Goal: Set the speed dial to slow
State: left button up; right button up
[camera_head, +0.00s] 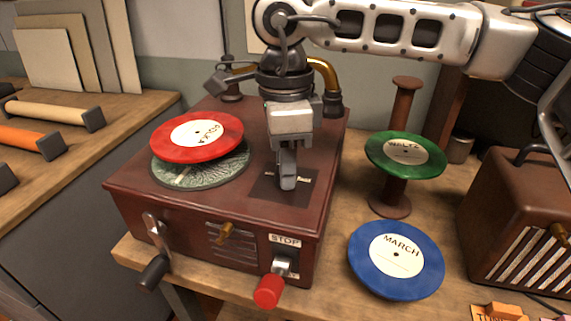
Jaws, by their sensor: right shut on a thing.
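The record player (140,188), a dark red wooden box, stands on the wooden bench. A dark square plate (264,190) with small pale marks is set in its top at the front right, and I take it for the speed dial's plate. My right gripper (288,182) points straight down over this plate, shut on a small part there. The gripper hides that part, so its setting cannot be read. My left gripper is not in view.
A red record (218,145) sits tilted over the patterned turntable (185,176). A STOP lever with a red knob (268,291) and a crank (152,271) project from the front. A green WALTZ record (378,151) and blue MARCH record (415,279) stand right, near a brown radio (505,195).

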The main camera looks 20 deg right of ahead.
jog(key=shift+n, duration=0.3)
jog(key=o, duration=1)
jog(key=shift+r, duration=0.15)
jog(key=r, duration=1.5)
jog(key=shift+w+r, duration=0.35)
